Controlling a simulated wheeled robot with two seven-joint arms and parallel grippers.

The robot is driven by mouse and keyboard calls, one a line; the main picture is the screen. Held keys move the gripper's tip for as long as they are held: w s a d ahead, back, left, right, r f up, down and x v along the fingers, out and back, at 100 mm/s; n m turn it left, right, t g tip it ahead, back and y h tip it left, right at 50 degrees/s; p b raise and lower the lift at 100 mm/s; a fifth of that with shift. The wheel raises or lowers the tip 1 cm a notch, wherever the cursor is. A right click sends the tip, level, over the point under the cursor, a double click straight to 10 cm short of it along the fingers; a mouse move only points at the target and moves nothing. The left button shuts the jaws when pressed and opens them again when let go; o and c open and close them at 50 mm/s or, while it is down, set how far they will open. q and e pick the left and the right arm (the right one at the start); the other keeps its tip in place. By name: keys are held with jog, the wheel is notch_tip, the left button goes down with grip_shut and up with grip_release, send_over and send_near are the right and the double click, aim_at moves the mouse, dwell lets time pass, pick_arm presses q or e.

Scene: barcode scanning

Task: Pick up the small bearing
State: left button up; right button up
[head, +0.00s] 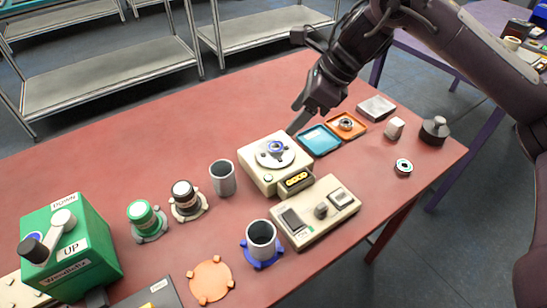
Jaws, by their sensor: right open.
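Three ring-shaped parts that look like bearings are in the head view. One with a blue ring (276,147) sits on the round plate of a cream device (257,172). A metal one (346,124) lies in the orange tray (361,131). Another ring (403,167) lies on the bare red table to the right. I cannot tell for sure which is the small bearing. My right gripper (297,117) points down just behind the cream device, beside the blue tray (322,148). It is open and holds nothing I can see. My left gripper is out of view.
A dark weight (434,131) is near the right edge. The table's back left is clear.

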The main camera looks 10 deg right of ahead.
aim_at(275, 146)
jog(key=x, duration=0.5)
jog(key=s+x, duration=0.1)
jog(key=x, duration=0.1)
jog(key=shift+f, duration=0.55)
jog(key=shift+w+a+f, duration=0.1)
jog(key=shift+a+f, duration=0.05)
jog(key=shift+f, duration=0.3)
jog(key=c, duration=1.2)
jog(key=shift+o, duration=0.2)
jog(key=shift+r, duration=0.15)
